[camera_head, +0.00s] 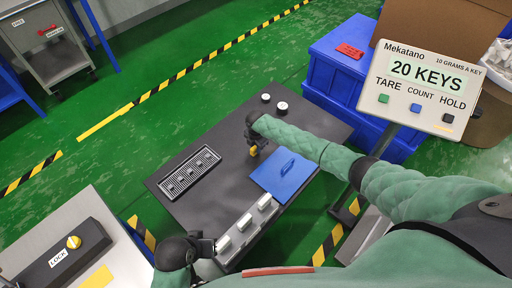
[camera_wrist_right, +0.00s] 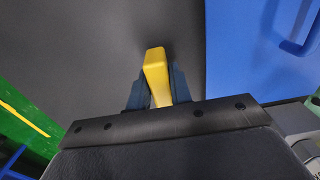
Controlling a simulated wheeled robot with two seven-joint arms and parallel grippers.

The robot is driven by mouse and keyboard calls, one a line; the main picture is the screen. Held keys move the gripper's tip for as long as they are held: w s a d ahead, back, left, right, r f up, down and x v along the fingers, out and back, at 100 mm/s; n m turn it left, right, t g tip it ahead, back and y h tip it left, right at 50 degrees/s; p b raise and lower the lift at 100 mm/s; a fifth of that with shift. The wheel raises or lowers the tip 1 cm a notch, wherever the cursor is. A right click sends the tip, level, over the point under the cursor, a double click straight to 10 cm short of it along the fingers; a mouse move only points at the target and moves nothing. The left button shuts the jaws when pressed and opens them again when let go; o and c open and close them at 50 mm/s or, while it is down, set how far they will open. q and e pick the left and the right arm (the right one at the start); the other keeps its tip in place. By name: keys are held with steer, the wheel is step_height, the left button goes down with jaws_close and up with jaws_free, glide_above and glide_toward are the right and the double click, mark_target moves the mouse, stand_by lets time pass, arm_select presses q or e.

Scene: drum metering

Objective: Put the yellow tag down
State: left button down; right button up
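The yellow tag (camera_wrist_right: 156,76) stands out between the two fingers of my right gripper (camera_wrist_right: 157,92), which is shut on it. In the head view the tag (camera_head: 253,151) is a small yellow spot below my right gripper (camera_head: 252,143), over the dark table (camera_head: 222,125) left of the blue panel. I cannot tell whether the tag touches the tabletop. My left gripper (camera_head: 207,246) is at the table's near edge, beside a pale block with white pieces. Its fingers are too small and dark to tell open from shut.
A blue panel with a handle (camera_head: 285,175) lies right of the tag. A slotted black tray (camera_head: 189,173) is to the left, and two round white-topped items (camera_head: 281,107) stand at the far edge. A display reading "20 KEYS" (camera_head: 420,72) stands right. The tabletop's middle is clear.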

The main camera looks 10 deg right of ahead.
arm_select(q)
steer(key=shift+d, duration=0.15)
arm_select(e)
steer(key=o, duration=0.3)
arm_select(q)
steer(key=shift+r, duration=0.1)
arm_select(e)
steer(key=shift+o, duration=0.2)
steer(key=shift+r, duration=0.15)
